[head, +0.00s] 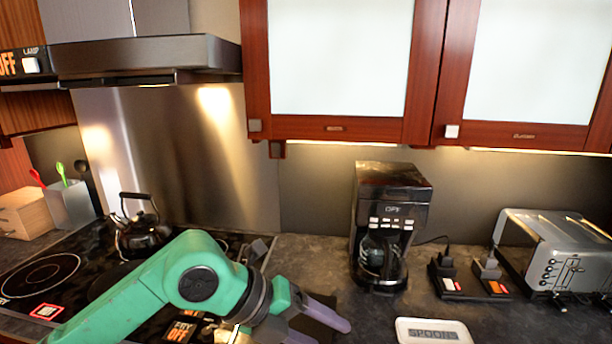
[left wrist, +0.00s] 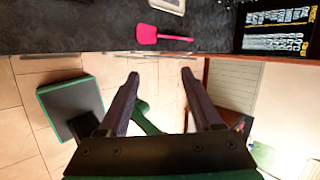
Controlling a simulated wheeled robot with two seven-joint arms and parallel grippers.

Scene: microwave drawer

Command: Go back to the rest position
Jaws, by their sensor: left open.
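My left gripper (head: 322,322) is at the end of the green arm that comes in from the left in the head view, low at the front of the counter. Its purple fingers also show in the left wrist view (left wrist: 160,76), spread apart with nothing between them. They are over the tiled floor just off the counter edge, apart from the pink spatula (left wrist: 162,37) on the counter. My right gripper is in neither view.
A kettle (head: 143,235) stands on the stove at left. Cabinets (head: 340,60) and a range hood (head: 145,58) hang above. Tiled floor (left wrist: 35,140) shows below the counter.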

